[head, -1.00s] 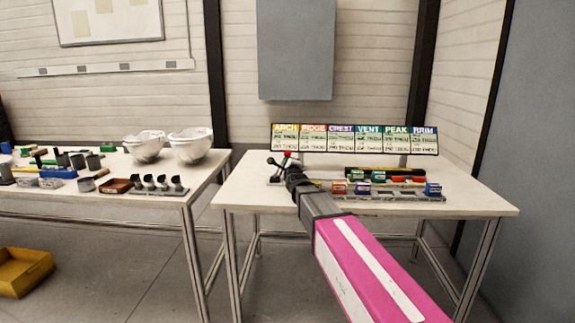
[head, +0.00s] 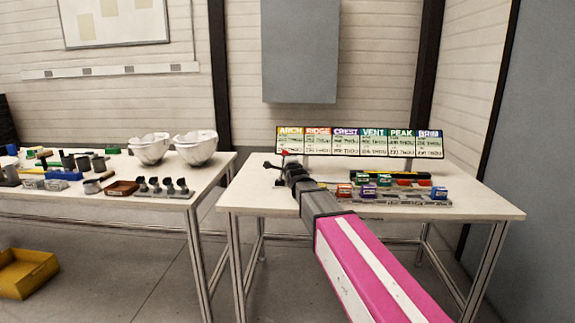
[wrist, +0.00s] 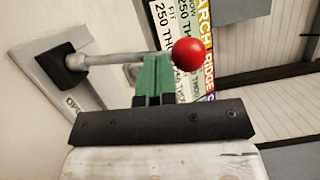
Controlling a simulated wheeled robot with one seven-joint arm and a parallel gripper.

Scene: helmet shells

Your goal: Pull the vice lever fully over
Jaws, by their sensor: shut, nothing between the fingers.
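The vice lever is a pale rod (wrist: 115,59) with a red ball knob (wrist: 188,54) at its end. The rod runs from a dark pivot (wrist: 65,65) on a grey plate marked with partly hidden letters. My gripper (wrist: 152,82) has its green-tipped fingers together, with nothing seen between them. The fingertips are right by the rod, just left of the knob; whether they touch it I cannot tell. In the head view the red knob (head: 285,153) shows above my gripper (head: 290,169) at the right table's left side. My gripper hides most of the vice.
A row of coloured label boards (head: 360,142) stands behind the vice. Small coloured boxes (head: 385,183) sit in a rack right of my arm. A left table holds white helmet shells (head: 195,148) and tools. The right table's front right (head: 475,207) is clear.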

